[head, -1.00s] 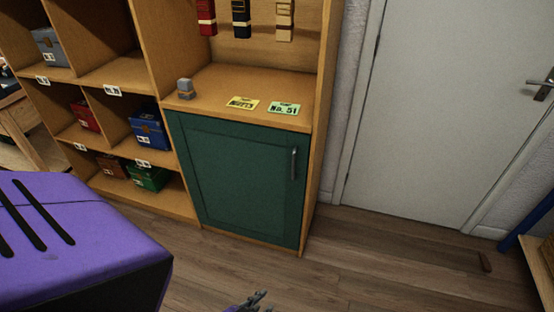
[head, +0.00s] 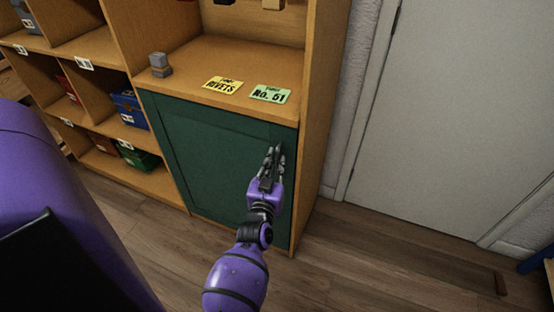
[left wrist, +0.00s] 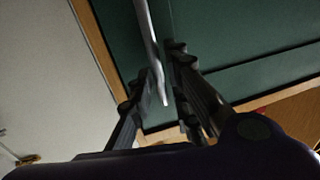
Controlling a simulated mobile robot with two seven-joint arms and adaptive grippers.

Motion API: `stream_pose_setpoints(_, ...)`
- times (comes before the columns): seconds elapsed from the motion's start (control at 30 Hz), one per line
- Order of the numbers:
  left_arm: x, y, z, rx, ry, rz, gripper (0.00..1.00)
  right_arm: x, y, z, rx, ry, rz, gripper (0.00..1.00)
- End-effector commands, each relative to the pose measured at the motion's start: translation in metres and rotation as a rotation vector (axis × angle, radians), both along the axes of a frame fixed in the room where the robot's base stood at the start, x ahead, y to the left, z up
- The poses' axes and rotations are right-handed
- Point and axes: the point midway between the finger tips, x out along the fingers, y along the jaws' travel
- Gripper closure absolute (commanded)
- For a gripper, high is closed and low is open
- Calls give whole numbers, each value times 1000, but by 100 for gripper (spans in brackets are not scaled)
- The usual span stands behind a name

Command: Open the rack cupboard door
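The rack cupboard door (head: 205,150) is a dark green panel, closed in the wooden rack below a shelf. It also shows in the left wrist view (left wrist: 225,35). Its upright metal handle (left wrist: 151,45) is near the door's right edge in the head view, mostly hidden there by my left gripper (head: 272,156). In the left wrist view, my left gripper (left wrist: 158,72) has its two fingers apart, one on each side of the handle. The handle's lower end lies between them; I cannot tell whether either finger touches it. My right gripper is not in view.
The shelf above the door holds a small grey object (head: 160,65), a yellow card (head: 223,85) and a green card (head: 269,95). Cubbies with boxes (head: 130,106) stand left. A white room door (head: 450,110) is at right. The floor (head: 350,260) before the cupboard is mostly clear.

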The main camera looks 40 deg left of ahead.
Motion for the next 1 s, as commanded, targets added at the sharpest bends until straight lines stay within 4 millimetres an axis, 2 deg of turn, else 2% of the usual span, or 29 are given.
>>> stream_pose_setpoints(0.17,14,6,0,-1,0,0,83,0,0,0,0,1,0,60)
stream_pose_setpoints(0.43,16,7,0,-1,2,0,83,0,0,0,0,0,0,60)
stream_pose_setpoints(0.47,16,7,0,-1,2,-1,84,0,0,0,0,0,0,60)
stream_pose_setpoints(0.6,16,7,0,-1,2,-1,100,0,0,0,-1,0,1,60)
stream_pose_setpoints(1.0,14,7,0,0,2,-3,100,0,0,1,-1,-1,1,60)
